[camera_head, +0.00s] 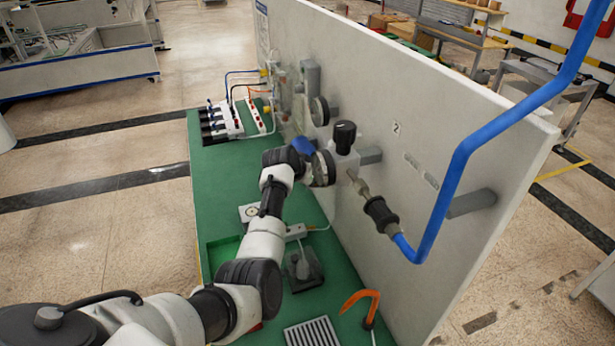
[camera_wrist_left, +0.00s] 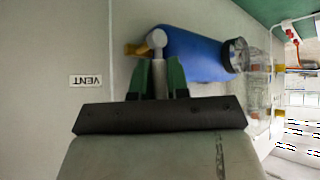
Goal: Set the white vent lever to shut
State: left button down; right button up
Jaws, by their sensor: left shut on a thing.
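The white vent lever (camera_wrist_left: 158,62) shows in the left wrist view as a pale stem with a rounded end, beside a blue body (camera_wrist_left: 195,55). My left gripper (camera_wrist_left: 159,80) has its green-tipped fingers on both sides of the stem and is shut on it. The VENT label (camera_wrist_left: 86,80) is upside down on the panel, left of the fingers. In the head view my left arm reaches to the panel near a blue part (camera_head: 303,146); the lever and fingertips cannot be made out there. My right gripper is in neither view.
The grey upright panel (camera_head: 440,120) stands along a green bench top (camera_head: 215,170). A clear bowl (camera_wrist_left: 257,80) adjoins the blue body.

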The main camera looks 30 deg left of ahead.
pick_arm(q)
jog(key=c, duration=1.1)
grip_release()
jog(key=shift+b+v, duration=1.45)
jog(key=shift+v, duration=3.9)
